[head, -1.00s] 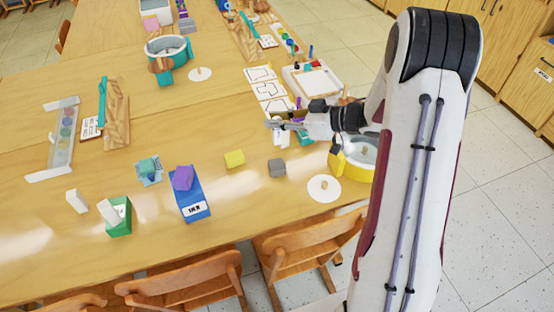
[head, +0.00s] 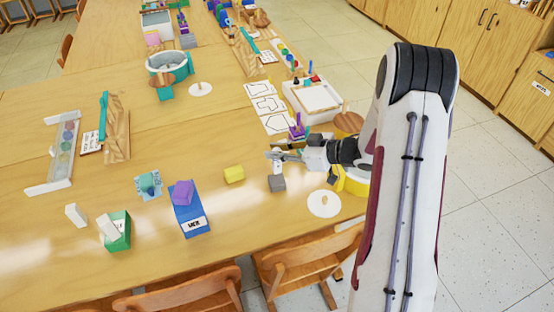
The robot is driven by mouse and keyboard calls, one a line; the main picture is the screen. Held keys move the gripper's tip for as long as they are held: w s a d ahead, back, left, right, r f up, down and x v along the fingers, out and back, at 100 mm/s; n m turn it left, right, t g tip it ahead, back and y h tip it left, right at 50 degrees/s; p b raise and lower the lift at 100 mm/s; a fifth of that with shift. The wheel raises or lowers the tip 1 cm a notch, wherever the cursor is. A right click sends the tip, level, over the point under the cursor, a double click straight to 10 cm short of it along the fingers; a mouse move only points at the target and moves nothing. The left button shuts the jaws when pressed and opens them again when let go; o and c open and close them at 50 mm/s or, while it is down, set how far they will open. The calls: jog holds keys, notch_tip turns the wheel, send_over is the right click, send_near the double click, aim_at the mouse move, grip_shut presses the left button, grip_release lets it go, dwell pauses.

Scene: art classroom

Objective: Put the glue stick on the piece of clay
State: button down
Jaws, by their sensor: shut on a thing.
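My gripper (head: 273,156) is shut on a small pale upright thing (head: 277,168), which seems to be the glue stick; the fingers hide its upper part. Its lower end is right above or on a grey block (head: 277,184), which looks like the piece of clay. I cannot tell whether the two touch. The grey block lies on the table near the front edge, right of a yellow block (head: 234,174).
A white disc with a peg (head: 324,203) lies right of the grey block. A yellow pot (head: 350,186) is partly behind my arm. A blue box (head: 190,218) with a purple block (head: 182,193) on it stands left. Bare table lies in front of the yellow block.

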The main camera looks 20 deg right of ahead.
jog(key=shift+f, duration=0.1)
jog(key=shift+f, duration=1.8)
jog(key=shift+f, duration=0.15)
jog(key=c, duration=1.9)
grip_release()
jog(key=shift+s+d+r, duration=0.15)
jog(key=shift+r, duration=0.1)
jog(key=v, duration=1.1)
jog(key=shift+s+d, duration=0.2)
jog(key=shift+s, duration=0.05)
